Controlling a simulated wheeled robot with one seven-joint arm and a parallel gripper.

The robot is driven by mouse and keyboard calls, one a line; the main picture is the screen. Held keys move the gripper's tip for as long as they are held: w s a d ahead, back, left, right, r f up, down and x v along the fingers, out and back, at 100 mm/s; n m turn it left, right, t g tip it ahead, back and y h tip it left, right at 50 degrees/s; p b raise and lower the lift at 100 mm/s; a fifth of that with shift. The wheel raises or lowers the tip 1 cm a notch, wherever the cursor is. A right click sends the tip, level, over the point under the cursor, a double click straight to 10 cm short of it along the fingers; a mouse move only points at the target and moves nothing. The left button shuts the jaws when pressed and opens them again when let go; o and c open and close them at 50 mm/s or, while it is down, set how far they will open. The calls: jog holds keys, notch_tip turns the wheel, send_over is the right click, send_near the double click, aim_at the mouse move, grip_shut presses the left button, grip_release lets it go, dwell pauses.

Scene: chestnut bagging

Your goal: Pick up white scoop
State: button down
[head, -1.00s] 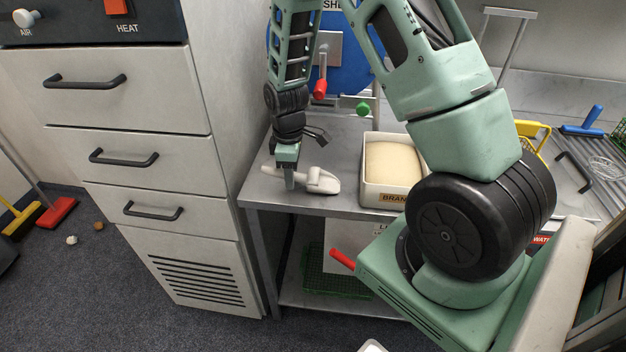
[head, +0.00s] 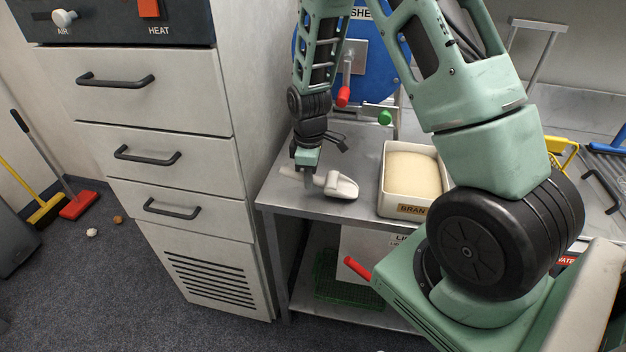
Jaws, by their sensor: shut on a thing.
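The white scoop (head: 341,186) is at the left end of the metal table (head: 292,202), beside the bran box. Its rounded bowl points right and its handle points left. My gripper (head: 307,180) reaches down from above and is shut on the scoop's handle. The fingers hide part of the handle. I cannot tell whether the scoop touches the tabletop or is slightly above it.
A white box labelled BRAN (head: 412,208) with pale contents stands right of the scoop. A blue round machine with a red-handled crank (head: 344,96) is behind. A grey drawer cabinet (head: 150,160) stands left of the table. A yellow-handled item (head: 563,150) lies right.

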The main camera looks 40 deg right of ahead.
notch_tip(320, 180, up, 17)
jog(key=b, duration=0.1)
dwell(0.3)
jog(key=shift+s, duration=0.1)
dwell(0.5)
